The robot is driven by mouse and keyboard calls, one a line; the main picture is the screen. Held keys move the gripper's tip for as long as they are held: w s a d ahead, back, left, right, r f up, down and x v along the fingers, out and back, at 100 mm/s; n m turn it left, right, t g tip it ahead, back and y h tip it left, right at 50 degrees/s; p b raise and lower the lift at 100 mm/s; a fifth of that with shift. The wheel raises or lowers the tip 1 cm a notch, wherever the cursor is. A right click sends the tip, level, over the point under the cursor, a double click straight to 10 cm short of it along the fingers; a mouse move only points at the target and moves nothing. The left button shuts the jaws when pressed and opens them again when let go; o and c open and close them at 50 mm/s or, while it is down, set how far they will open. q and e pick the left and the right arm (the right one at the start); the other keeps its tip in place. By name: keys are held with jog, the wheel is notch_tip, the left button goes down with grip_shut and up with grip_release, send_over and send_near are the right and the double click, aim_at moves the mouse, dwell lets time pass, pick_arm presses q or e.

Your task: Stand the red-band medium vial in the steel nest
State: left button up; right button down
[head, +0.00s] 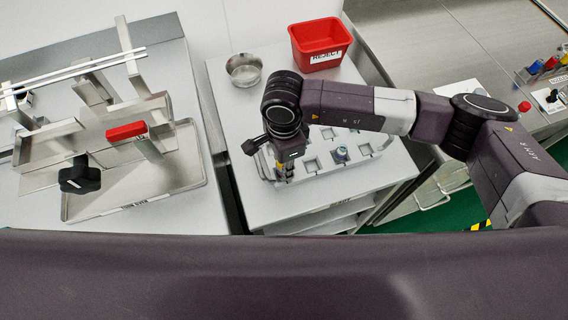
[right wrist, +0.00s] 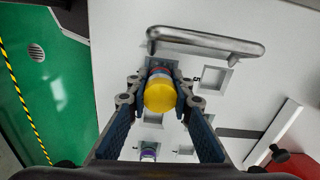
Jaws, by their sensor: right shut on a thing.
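My right gripper (head: 283,168) is over the left end of the pale block with square pockets (head: 312,165). In the right wrist view its two fingers (right wrist: 160,88) are shut on a yellow-capped vial (right wrist: 160,97). A red band shows just beyond the cap, so this appears to be the red-band vial. The arm and fingers hide most of its body, and I cannot tell if its base touches a pocket. I cannot make out for certain which part is the steel nest. My left gripper is not in view.
A purple-topped vial (head: 340,153) stands in the pocketed block; it also shows in the right wrist view (right wrist: 148,152). A red reject bin (head: 320,45) and a steel bowl (head: 243,69) stand behind. A steel frame with a red handle (head: 126,131) fills the left bench.

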jog(key=c, duration=1.7)
grip_release()
jog(key=shift+f, duration=0.1)
jog(key=shift+r, duration=0.45)
notch_tip(320, 180, up, 11)
jog(key=b, duration=0.3)
jog(key=shift+f, duration=0.15)
jog(key=shift+r, duration=0.35)
